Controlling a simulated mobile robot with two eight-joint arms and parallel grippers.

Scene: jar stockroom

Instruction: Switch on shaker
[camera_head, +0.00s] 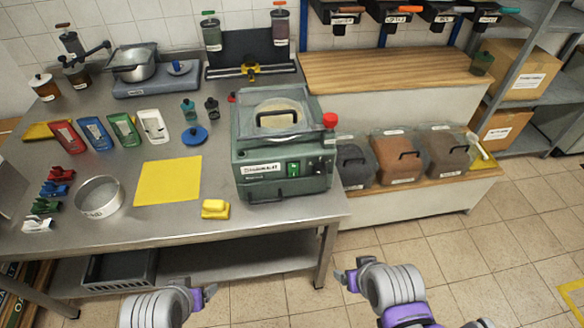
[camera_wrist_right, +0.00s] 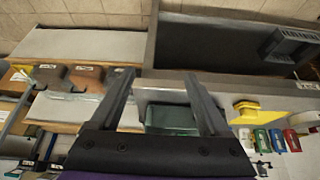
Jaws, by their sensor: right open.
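The shaker (camera_head: 283,185) is a green boxy machine at the right end of the steel table. Its front has a label, a lit-looking green switch (camera_head: 293,168) and a small dark control beside it. A red knob (camera_head: 330,120) stands at its top right corner, and a round lidded part with a black handle sits on top. My right gripper (camera_wrist_right: 160,85) is open and empty, with the green shaker (camera_wrist_right: 170,117) showing between its fingers, beyond them. In the head view it is in front of the table, apart from the shaker. My left gripper (camera_head: 205,292) is low at the front; its fingers are unclear.
A yellow block (camera_head: 215,208) lies at the table's front edge beside the shaker. A yellow mat (camera_head: 168,181) and a round metal sieve (camera_head: 101,197) lie further left. Lidded bins (camera_head: 397,157) stand right of the shaker on a low bench. The floor in front is clear.

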